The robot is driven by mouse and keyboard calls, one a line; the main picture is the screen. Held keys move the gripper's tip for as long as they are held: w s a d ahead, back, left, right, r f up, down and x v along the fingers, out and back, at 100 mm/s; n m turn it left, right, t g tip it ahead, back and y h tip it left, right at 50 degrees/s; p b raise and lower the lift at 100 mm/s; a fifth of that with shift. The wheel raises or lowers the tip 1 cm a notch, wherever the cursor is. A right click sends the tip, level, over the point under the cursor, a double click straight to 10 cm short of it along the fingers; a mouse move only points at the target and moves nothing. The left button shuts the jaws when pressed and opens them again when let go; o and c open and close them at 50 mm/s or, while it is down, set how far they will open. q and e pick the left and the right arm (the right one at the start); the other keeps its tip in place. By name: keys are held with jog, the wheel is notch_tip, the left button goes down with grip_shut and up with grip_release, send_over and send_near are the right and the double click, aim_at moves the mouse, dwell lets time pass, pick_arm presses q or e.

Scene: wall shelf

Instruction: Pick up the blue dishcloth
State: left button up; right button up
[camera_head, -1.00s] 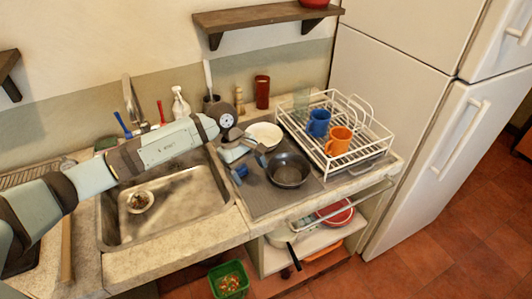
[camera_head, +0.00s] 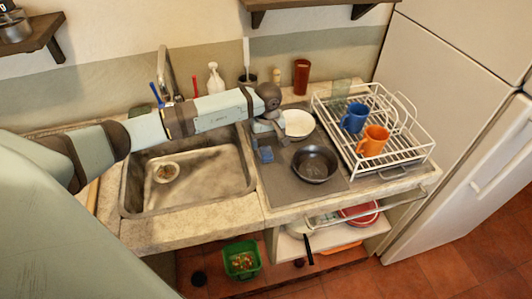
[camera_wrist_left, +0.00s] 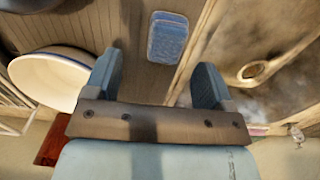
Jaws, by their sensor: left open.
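The blue dishcloth (camera_head: 265,155) lies on the grey ribbed drainboard, between the sink and the black pan. In the left wrist view the dishcloth (camera_wrist_left: 167,37) appears as a small folded blue block, lying flat. My left gripper (camera_head: 268,137) is over the drainboard just behind the dishcloth and partly overlaps it in the head view. In the left wrist view my left gripper (camera_wrist_left: 158,65) has its two fingers spread apart with nothing between them. The dishcloth shows beyond the fingertips, roughly in line with the gap. My right gripper is in neither view.
A white bowl (camera_head: 299,123) stands close to the gripper, and a black pan (camera_head: 314,164) is to the right. A white dish rack (camera_head: 405,158) holds a blue mug (camera_head: 354,118) and an orange mug (camera_head: 373,140). The sink (camera_head: 205,190) opens on the left.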

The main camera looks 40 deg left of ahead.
aim_at(266, 151)
pick_arm(q)
jog(key=f, duration=0.2)
jog(key=s+f+p, duration=0.1)
jog(key=shift+f, duration=0.35)
jog(key=shift+w+f, duration=0.1)
jog(key=shift+f, duration=0.45)
jog(key=c, duration=1)
jog(key=shift+a, duration=0.1)
